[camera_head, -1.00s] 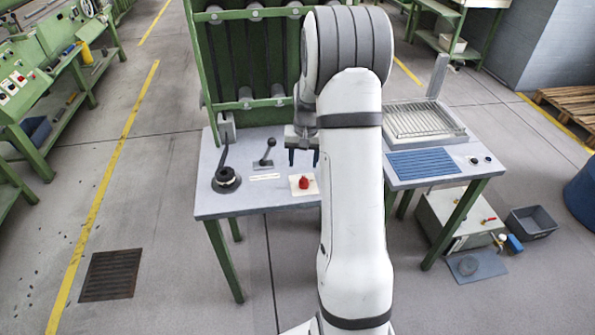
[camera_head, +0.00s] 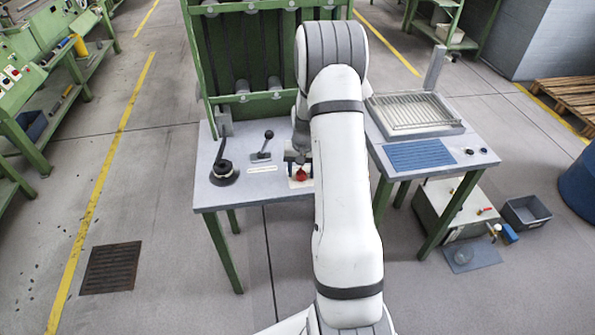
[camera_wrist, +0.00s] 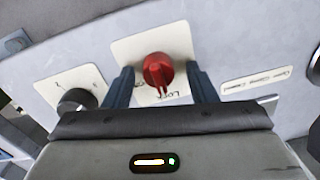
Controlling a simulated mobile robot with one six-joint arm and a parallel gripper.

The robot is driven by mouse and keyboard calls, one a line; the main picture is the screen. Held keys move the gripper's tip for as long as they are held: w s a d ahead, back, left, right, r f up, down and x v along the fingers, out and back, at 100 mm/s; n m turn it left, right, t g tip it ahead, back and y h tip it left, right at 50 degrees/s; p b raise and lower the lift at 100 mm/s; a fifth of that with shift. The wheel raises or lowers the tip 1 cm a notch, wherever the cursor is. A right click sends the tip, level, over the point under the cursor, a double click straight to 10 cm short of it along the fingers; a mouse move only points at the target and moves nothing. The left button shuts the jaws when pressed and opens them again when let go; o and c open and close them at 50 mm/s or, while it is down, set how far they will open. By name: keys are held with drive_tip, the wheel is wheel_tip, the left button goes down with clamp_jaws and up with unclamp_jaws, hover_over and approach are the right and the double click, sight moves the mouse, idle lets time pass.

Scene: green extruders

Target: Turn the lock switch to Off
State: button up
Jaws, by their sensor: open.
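The lock switch is a red rotary knob (camera_wrist: 158,72) on a cream plate (camera_wrist: 178,42) with partly readable "Lock" lettering, in the wrist view. Its pointer ridge faces the lettering, towards my gripper body. My gripper (camera_wrist: 160,82) is open, with one blue-grey finger on each side of the knob. I cannot tell whether the fingers touch it. In the head view the red knob (camera_head: 300,175) shows on the grey table, just below my gripper (camera_head: 297,158), partly hidden by my arm.
A second plate with a dark knob (camera_wrist: 77,100) lies left in the wrist view. A black lever (camera_head: 264,148) and a round black joystick base (camera_head: 223,172) stand left on the table (camera_head: 215,200). A blue ribbed panel (camera_head: 420,154) is at right.

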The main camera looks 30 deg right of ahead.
drive_tip(key=shift+c, duration=0.4)
drive_tip(key=c, duration=0.9)
drive_tip(key=shift+o, duration=1.1)
drive_tip(key=shift+a, duration=0.35)
drive_tip(key=shift+d+r, duration=0.1)
drive_tip(key=shift+d, duration=0.15)
drive_tip(key=shift+c, duration=1)
drive_tip(key=m+b, duration=0.1)
drive_tip(key=m, duration=0.2)
drive_tip(key=shift+w+b, duration=0.1)
drive_tip(key=shift+b, duration=0.2)
drive_tip(key=m+b, duration=0.1)
drive_tip(key=m, duration=0.3)
drive_tip(key=shift+m+t, duration=0.3)
drive_tip(key=shift+m, duration=0.1)
drive_tip(key=shift+r+m+h+b, duration=0.1)
drive_tip(key=shift+m+h+b, duration=0.4)
drive_tip(key=shift+m, duration=1.5)
